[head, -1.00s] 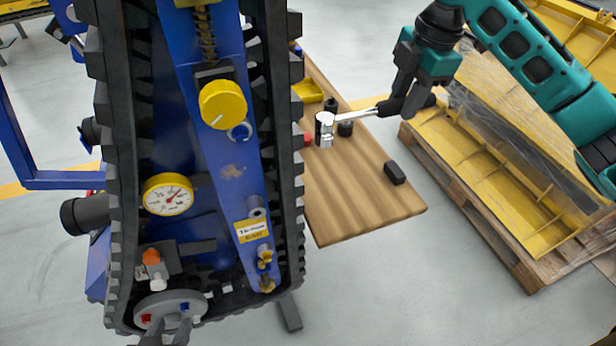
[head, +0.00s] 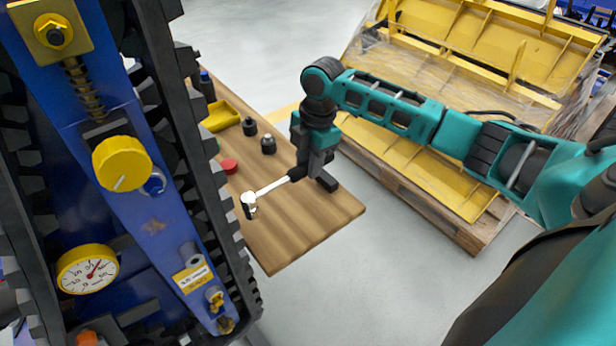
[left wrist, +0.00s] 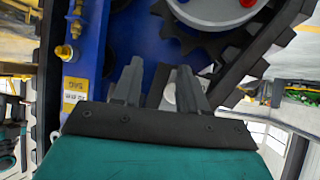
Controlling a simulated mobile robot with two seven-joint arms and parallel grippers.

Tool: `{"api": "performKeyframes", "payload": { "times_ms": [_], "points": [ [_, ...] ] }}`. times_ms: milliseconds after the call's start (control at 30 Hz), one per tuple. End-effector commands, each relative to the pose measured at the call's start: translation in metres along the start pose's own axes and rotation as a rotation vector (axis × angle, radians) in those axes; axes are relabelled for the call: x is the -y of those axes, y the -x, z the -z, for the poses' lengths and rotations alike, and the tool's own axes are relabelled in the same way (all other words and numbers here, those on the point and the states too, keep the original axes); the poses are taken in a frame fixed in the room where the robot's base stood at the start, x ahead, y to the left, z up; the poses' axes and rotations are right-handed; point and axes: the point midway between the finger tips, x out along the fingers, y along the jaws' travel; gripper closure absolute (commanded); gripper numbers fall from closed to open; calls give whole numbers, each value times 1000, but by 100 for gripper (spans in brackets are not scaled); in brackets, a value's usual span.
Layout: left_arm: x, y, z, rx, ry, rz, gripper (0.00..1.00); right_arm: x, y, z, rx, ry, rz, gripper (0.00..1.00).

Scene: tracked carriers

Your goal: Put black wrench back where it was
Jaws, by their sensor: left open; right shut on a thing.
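My right gripper (head: 306,168) is shut on the black wrench (head: 268,188), at its black handle. The wrench's bright metal shaft points left and down to a round metal head (head: 249,205) over the near part of the wooden table (head: 300,232). I cannot tell whether the head touches the tabletop. My left gripper (left wrist: 158,86) shows in the left wrist view, open and empty, in front of the blue tracked carrier. It is not visible in the head view now.
The tracked carrier (head: 145,205), with a yellow knob (head: 121,163) and gauge (head: 87,269), stands close on the left. On the table are a yellow tray (head: 221,116), black sockets (head: 268,144), a red item (head: 229,166) and a black block (head: 327,182). A pallet (head: 400,182) stands right.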

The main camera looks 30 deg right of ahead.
Motion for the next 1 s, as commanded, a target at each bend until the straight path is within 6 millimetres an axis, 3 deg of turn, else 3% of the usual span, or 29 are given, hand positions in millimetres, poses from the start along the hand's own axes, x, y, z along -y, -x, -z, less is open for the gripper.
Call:
{"api": "performKeyframes", "payload": {
  "times_ms": [400,633,667,900,1000],
  "points": [
    [0,1,2,-1,0,1,57,2,-46,-4,-2,-1,-2,100],
    [0,0,2,-2,0,1,57,3,-50,-4,-2,0,-3,100],
    [0,0,1,-2,0,1,57,3,-51,-5,-1,0,0,68],
    [0,0,1,-1,0,1,57,3,-50,-5,-1,0,-1,45],
    [0,0,1,-1,0,0,57,3,-50,-5,-1,0,-1,44]
  ]
}}
